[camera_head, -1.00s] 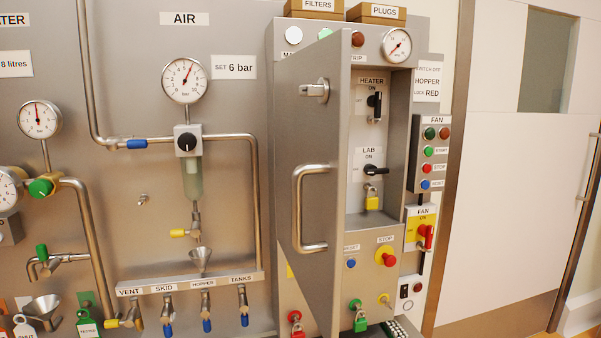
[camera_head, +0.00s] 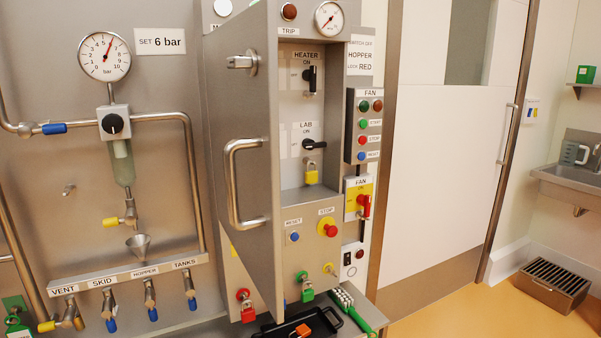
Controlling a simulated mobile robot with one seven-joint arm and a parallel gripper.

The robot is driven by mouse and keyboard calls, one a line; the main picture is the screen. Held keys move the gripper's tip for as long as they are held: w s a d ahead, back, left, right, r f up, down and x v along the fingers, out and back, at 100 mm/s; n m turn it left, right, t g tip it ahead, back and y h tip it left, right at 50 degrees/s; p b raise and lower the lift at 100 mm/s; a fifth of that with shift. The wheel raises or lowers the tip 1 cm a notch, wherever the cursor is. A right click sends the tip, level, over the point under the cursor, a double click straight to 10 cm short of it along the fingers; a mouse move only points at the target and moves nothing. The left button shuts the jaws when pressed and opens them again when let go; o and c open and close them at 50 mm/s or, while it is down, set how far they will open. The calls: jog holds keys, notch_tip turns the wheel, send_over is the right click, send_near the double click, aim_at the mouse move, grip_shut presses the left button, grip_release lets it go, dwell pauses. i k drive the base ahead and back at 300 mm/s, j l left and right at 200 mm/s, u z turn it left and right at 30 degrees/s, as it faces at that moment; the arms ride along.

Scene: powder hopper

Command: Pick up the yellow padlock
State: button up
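The yellow padlock (camera_head: 311,175) hangs below the black LAB switch handle (camera_head: 314,144), inside the open control cabinet. It is small, and I cannot tell exactly how its shackle is fixed there. My gripper is not in view.
The cabinet door (camera_head: 245,150) stands open to the left of the padlock, its bar handle (camera_head: 238,185) facing out. Below are a red padlock (camera_head: 248,310), a green padlock (camera_head: 306,291), a black tray (camera_head: 276,329) and a green-handled brush (camera_head: 350,310).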

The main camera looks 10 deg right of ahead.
aim_at(311, 177)
jog(key=l+u, duration=0.15)
jog(key=l, duration=0.55)
jog(key=k+l+u, duration=0.1)
jog(key=l, duration=0.65)
jog(key=l+u, duration=0.1)
jog(key=l, duration=0.25)
jog(key=i+l+u, duration=0.1)
jog(key=l, duration=0.3)
jog(key=i+j, duration=0.4)
jog(key=i, duration=0.15)
jog(key=i+j, duration=0.4)
jog(key=i, duration=0.2)
